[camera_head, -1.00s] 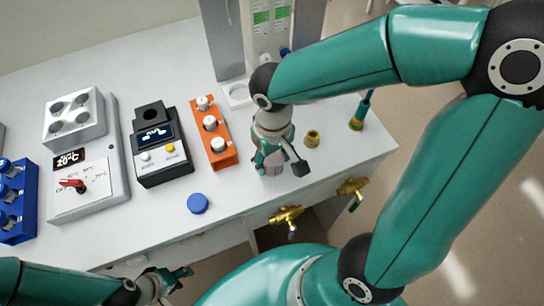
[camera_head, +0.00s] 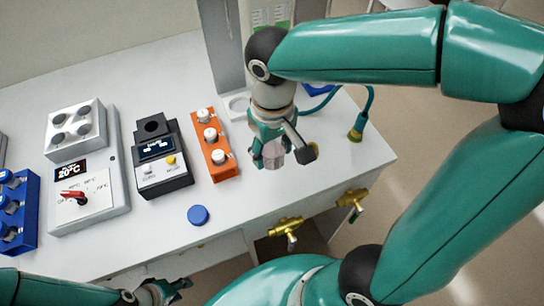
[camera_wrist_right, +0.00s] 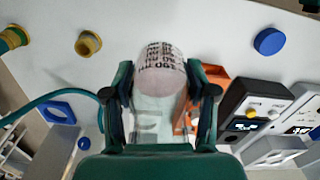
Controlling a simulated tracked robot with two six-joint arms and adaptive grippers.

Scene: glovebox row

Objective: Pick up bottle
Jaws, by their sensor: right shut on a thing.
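The bottle (camera_wrist_right: 158,72) is pale, with a pinkish, rounded end and dark printed markings, in the right wrist view. It sits between the two fingers of my right gripper (camera_wrist_right: 163,92), which is shut on it. In the head view only a small pinkish part of the bottle (camera_head: 273,155) shows beneath my right gripper (camera_head: 280,150), to the right of the orange rack. I cannot tell whether it touches the bench. My left gripper (camera_head: 168,290) is low at the left, by the bench's front edge, partly cut off, and its jaws are unclear.
An orange rack (camera_head: 222,172) with white-capped vials stands close left of my right gripper. A black instrument (camera_head: 163,177), a grey heater (camera_head: 115,195) and a blue rack (camera_head: 25,225) stand further left. A blue cap (camera_head: 198,215) lies in front. Brass valves (camera_head: 285,232) stick out at the front edge.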

